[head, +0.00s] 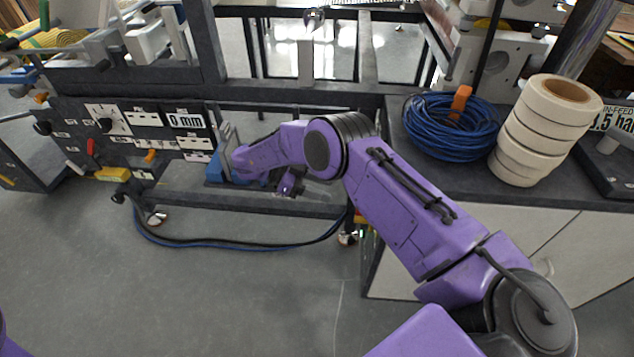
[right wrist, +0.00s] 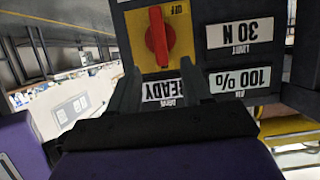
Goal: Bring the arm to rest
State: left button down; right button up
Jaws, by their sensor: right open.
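My right arm (head: 410,210) reaches from the lower right across to the front of the machine. My right gripper (head: 228,135) is at the right end of the control panel (head: 75,115), just right of the "0 mm" display (head: 185,121). In the right wrist view its two dark fingers (right wrist: 158,78) stand apart, with nothing held between them. A red rotary switch (right wrist: 157,38) on a yellow plate marked OFF shows just past and between the fingertips. I cannot tell whether they touch it. My left gripper is out of view.
Upside-down labels "30 N" (right wrist: 246,31), "100 %" (right wrist: 240,79) and "READY" (right wrist: 172,90) surround the switch. A blue cable coil (head: 450,128) and a stack of cream tape rolls (head: 540,130) sit on the right bench (head: 590,190). Cables (head: 230,243) hang low under the machine. Open floor lies in front.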

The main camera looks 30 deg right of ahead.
jog(key=shift+a, duration=0.1)
jog(key=w+d+f+n+t+h, duration=0.3)
jog(key=w+d+n+t+h, duration=0.15)
jog(key=t, duration=0.45)
jog(key=s+a+f+n+t+y+p, duration=0.1)
jog(key=s+f+n+t+y, duration=0.25)
jog(key=f+n+t, duration=0.4)
jog(key=s+a+f+n+y+p, duration=0.1)
jog(key=s+a+f+n+y, duration=0.15)
jog(key=s, duration=0.45)
jog(key=s+a+f+n+y, duration=0.1)
jog(key=s+f+n+y, duration=0.15)
jog(key=s, duration=0.45)
jog(key=s+a+r+n+g+y+p, duration=0.1)
jog(key=s+n+g+y, duration=0.1)
jog(key=s, duration=1.4)
jog(key=shift+g+y+p, duration=0.4)
jog(key=shift+g+y, duration=0.1)
jog(key=shift+g, duration=0.75)
